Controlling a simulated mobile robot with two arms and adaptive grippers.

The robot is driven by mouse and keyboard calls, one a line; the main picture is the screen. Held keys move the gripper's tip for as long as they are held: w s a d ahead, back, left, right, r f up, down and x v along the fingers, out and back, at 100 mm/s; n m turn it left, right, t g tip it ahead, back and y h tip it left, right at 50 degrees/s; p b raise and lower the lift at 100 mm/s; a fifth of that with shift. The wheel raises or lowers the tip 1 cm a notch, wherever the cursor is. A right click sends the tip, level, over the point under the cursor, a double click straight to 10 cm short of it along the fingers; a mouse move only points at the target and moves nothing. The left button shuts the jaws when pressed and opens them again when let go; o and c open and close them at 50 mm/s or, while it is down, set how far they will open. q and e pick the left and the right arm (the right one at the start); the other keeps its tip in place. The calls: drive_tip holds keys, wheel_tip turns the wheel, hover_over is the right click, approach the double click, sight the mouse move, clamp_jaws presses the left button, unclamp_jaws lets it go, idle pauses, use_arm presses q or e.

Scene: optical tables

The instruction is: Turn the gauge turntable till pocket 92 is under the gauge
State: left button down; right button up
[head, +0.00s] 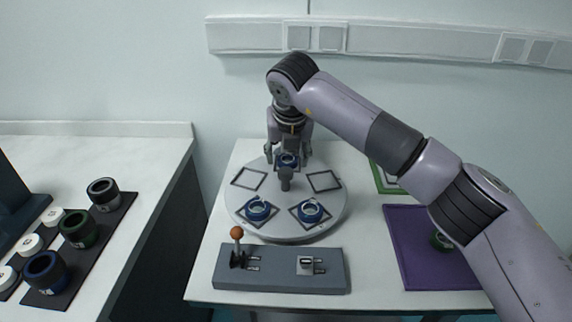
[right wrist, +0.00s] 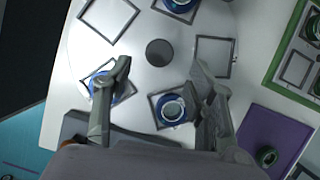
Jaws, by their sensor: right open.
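The turntable (head: 290,232) is a pale round disc with a dark central post (head: 285,180). Square-framed pockets ring it. Two front pockets hold blue rings (head: 258,210) (head: 310,211), and a back pocket holds another blue ring (head: 288,160). The left frame (head: 249,179) and right frame (head: 324,181) are empty. Pocket numbers cannot be read. My right gripper (head: 288,154) is open, fingers down, over the back of the disc; its fingers straddle the view of the disc in the right wrist view (right wrist: 160,80). I cannot make out the gauge; my arm may hide it. My left gripper is out of view.
A purple mat (head: 410,250) and green-framed tray (head: 380,178) lie right. A side table with dark cups (head: 78,228) stands left.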

drive_tip(key=v, duration=0.5)
drive_tip(key=shift+s+r, duration=0.15)
drive_tip(key=shift+r, duration=0.15)
